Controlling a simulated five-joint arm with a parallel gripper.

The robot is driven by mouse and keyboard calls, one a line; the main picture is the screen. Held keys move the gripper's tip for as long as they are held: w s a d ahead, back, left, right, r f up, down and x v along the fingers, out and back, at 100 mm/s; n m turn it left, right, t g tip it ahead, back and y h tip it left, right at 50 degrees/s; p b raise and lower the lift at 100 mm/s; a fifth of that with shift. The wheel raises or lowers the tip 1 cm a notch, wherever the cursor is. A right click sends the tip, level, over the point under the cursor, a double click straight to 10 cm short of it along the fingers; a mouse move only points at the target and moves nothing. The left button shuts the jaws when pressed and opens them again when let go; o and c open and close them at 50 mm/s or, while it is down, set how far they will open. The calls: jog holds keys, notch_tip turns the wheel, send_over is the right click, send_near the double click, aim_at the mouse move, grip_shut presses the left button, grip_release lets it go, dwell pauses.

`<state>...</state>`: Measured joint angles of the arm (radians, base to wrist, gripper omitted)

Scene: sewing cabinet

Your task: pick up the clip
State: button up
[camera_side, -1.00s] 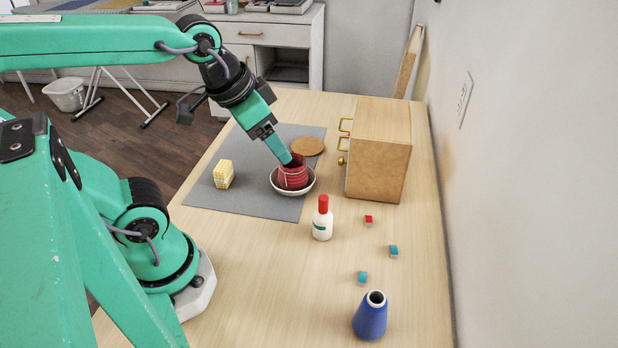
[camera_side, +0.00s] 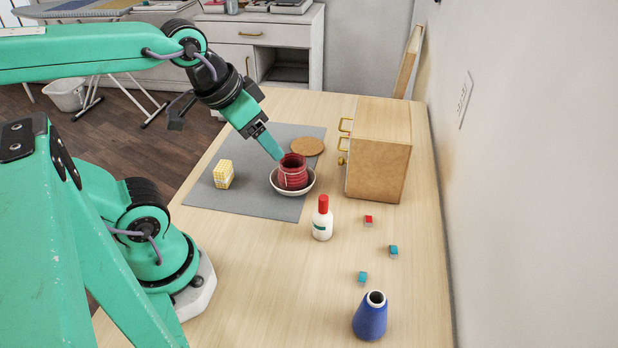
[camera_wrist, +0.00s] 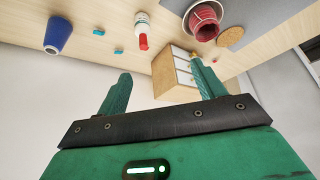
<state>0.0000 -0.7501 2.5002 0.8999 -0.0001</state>
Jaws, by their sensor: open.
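Several small clip-like pieces lie on the bare table: a red one (camera_side: 368,220), a teal one (camera_side: 393,250) and another teal one (camera_side: 362,277). The two teal pieces also show in the wrist view, one (camera_wrist: 118,50) nearer the white bottle and the other (camera_wrist: 98,32) nearer the blue cone. I cannot tell which piece is the task's clip. My gripper (camera_side: 278,154) is by the upper left of the red ribbed cup (camera_side: 292,173), well away from these pieces. In the wrist view its two fingers (camera_wrist: 162,86) are spread with nothing between them.
The red cup sits in a white bowl (camera_side: 308,190) on a grey mat (camera_side: 240,200). A yellow block (camera_side: 223,174), cork disc (camera_side: 307,146), wooden drawer cabinet (camera_side: 378,172), red-capped white bottle (camera_side: 322,222) and blue cone (camera_side: 370,318) stand around. A wall bounds the right.

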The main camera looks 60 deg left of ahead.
jog(key=c, duration=0.6)
jog(key=n+g, duration=0.6)
jog(key=n, duration=0.2)
send_over(363, 277)
notch_tip(363, 277, down, 17)
jog(key=shift+r, duration=0.1)
jog(key=shift+f, duration=1.25)
jog(key=shift+f, duration=0.1)
